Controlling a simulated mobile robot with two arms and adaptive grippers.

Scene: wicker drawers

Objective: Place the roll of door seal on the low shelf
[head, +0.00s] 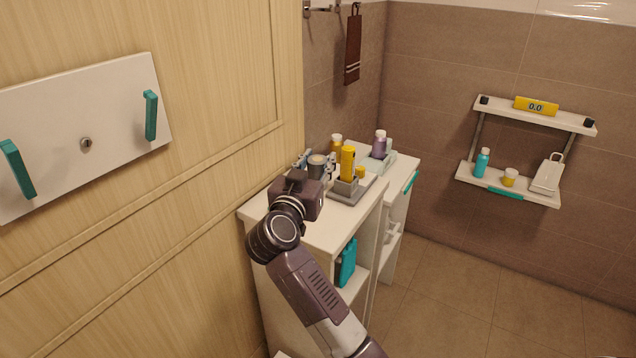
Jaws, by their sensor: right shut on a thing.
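My right gripper (317,161) is over the white cabinet top, its fingers closed around a dark grey round thing, which looks like the roll of door seal (317,167). The gripper body hides part of it, and I cannot tell whether it touches the top. A two-tier white wall rack hangs at the right, and its lower shelf (478,179) holds a teal bottle, a small yellow-and-white jar and a white tag-like board. The cabinet also has a low open shelf (354,288) with a teal item. I cannot tell which one is the task's low shelf. My left gripper is not in view.
Beside my right gripper stand a grey tray (351,196) with a yellow bottle (347,162), and a purple bottle (379,145) farther back. A wooden panel (210,110) fills the left side. Open floor (460,290) lies between the cabinet and the wall rack.

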